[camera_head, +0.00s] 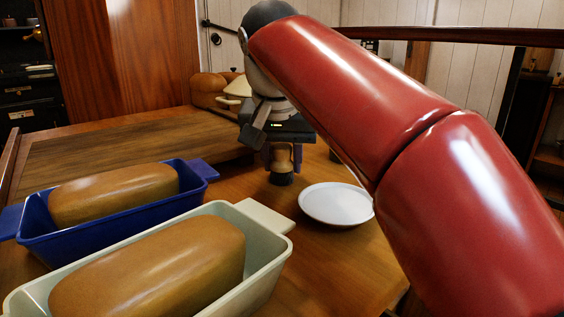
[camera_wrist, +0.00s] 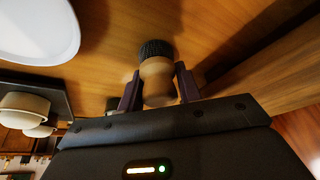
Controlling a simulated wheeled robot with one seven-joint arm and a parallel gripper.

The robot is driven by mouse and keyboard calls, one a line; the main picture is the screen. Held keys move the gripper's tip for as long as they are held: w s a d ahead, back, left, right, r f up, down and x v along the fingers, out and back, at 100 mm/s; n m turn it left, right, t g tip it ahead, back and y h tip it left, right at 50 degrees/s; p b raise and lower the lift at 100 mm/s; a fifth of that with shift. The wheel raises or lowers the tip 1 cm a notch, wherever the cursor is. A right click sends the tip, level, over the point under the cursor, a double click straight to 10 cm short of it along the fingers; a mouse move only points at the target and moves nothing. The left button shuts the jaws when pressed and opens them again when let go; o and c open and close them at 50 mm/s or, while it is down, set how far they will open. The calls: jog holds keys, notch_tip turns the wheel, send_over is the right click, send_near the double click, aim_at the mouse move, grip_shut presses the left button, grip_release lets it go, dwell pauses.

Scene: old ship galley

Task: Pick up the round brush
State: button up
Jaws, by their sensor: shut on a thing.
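The round brush (camera_head: 282,178) has a light wooden handle and dark bristles. In the head view it hangs upright, bristles down, under my gripper (camera_head: 284,157), just behind the white plate. My gripper is shut on its wooden handle. In the wrist view the brush (camera_wrist: 157,72) sits between the two dark fingers of my gripper (camera_wrist: 158,86), with its bristle end beyond the fingertips. I cannot tell whether the bristles touch the table.
A white plate (camera_head: 336,204) lies in front of the brush, to the right. A blue loaf pan (camera_head: 100,228) and a cream loaf pan (camera_head: 268,252), each holding a loaf, stand at the front left. A wide wooden board (camera_head: 110,142) lies behind them.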

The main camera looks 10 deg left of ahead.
notch_tip(320, 180, up, 10)
jog(key=p, duration=0.4)
jog(key=shift+p, duration=0.4)
